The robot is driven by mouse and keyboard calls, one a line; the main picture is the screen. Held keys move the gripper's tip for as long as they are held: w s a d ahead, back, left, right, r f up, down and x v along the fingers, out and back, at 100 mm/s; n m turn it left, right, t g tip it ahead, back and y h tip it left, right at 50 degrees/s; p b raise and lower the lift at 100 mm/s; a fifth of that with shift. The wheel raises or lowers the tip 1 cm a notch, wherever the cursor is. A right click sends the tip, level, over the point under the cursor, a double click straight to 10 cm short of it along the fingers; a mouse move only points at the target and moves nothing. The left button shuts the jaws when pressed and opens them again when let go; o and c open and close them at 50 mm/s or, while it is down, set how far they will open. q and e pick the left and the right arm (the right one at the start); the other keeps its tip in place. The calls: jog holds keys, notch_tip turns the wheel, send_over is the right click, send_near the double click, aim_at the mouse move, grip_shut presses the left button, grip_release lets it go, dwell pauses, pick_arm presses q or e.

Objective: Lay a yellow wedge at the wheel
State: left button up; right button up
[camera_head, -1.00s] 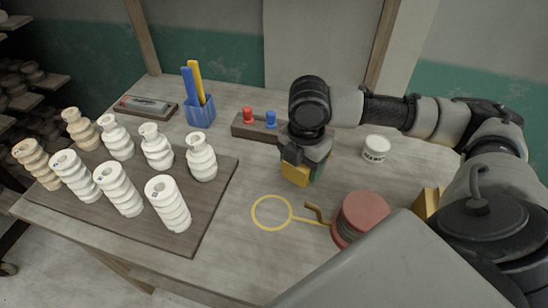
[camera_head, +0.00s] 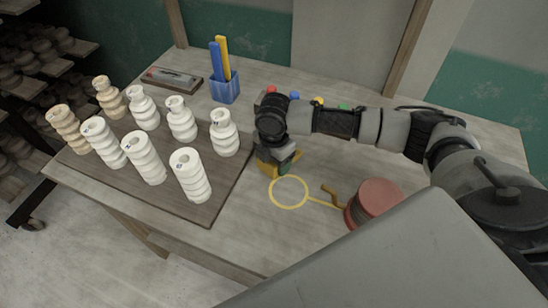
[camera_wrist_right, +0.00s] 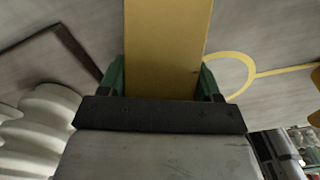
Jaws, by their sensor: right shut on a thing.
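My right gripper (camera_head: 280,160) is shut on a yellow wedge (camera_head: 266,169). In the right wrist view the wedge (camera_wrist_right: 166,45) lies between the green fingertips (camera_wrist_right: 160,82) and extends away from them. In the head view the gripper is just behind and left of a yellow ring (camera_head: 271,193) marked on the table; I cannot tell whether the wedge touches the table. The ring's line leads to a red-topped round wheel (camera_head: 378,196) at the right. My left gripper is not in view.
A dark board (camera_head: 232,184) with several pale ribbed bottles (camera_head: 190,175) lies close left of the gripper. A blue cup (camera_head: 225,89) with blue and yellow sticks and a flat box (camera_head: 171,78) stand behind. Coloured pegs (camera_head: 318,102) show beyond my arm.

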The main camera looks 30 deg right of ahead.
jog(key=shift+f, duration=0.1)
jog(key=o, duration=1)
jog(key=shift+o, duration=0.5)
